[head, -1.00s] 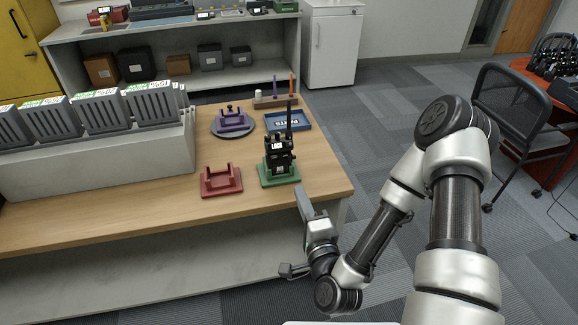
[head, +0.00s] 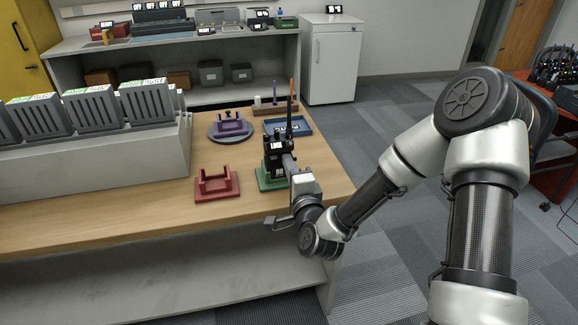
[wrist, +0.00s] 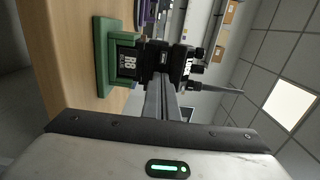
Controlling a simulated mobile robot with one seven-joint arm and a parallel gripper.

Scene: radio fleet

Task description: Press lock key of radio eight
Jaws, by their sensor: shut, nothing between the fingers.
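A black radio (head: 273,150) stands upright in a green cradle (head: 264,181) near the right end of the wooden table. In the wrist view, turned sideways, the radio (wrist: 153,57) sits in the green cradle (wrist: 103,60), which bears an R8 label (wrist: 128,62). A white LOCK label (wrist: 187,66) shows near the radio's top. My gripper (head: 288,160) is shut and empty, its fingertips close to the radio's front. In the wrist view the fingertips (wrist: 163,80) overlap the radio's face below the label; I cannot tell whether they touch it. The key itself is not clearly visible.
A red empty cradle (head: 217,186) stands left of the green one. Behind are a purple cradle (head: 231,128) on a round grey base and a blue tray (head: 301,127). A grey rack (head: 100,155) of upright units fills the table's left.

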